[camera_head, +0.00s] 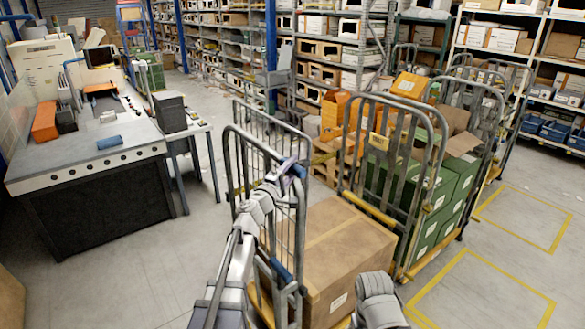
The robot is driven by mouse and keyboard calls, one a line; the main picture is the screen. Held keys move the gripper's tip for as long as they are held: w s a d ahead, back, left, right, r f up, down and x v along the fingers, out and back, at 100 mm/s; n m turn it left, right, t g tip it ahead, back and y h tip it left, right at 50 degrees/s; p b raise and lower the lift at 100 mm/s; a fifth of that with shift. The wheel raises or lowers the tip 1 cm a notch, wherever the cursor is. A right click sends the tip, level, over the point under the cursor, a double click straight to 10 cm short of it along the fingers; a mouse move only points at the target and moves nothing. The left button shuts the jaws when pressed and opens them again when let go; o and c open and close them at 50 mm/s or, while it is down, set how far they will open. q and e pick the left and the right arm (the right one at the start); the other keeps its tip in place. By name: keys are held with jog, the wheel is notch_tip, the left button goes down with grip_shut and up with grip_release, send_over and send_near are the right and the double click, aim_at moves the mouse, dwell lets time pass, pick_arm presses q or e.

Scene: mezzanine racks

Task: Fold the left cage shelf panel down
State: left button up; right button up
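The left roll cage (228,160) stands in front of me, with grey tube frames and wire mesh. An upright wire mesh panel (298,225) is at its near left side, partly hidden behind my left arm. A large closed cardboard box (345,255) sits in the cage, right of the mesh. My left gripper (292,170) is at the upper part of the mesh, overlapping its bars. I cannot tell whether it touches or grips them, and its fingers are too small to read. A pale link of my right arm shows at the bottom; its gripper is out of view.
A second roll cage (410,130) with green crates (465,172) stands close on the right. A workbench (85,150) and a small side table (195,128) are on the left. Yellow floor markings (490,290) lie at right. The floor between bench and cage is clear.

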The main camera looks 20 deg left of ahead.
pick_arm(q)
jog(key=shift+w, duration=0.1)
grip_shut()
dwell(0.9)
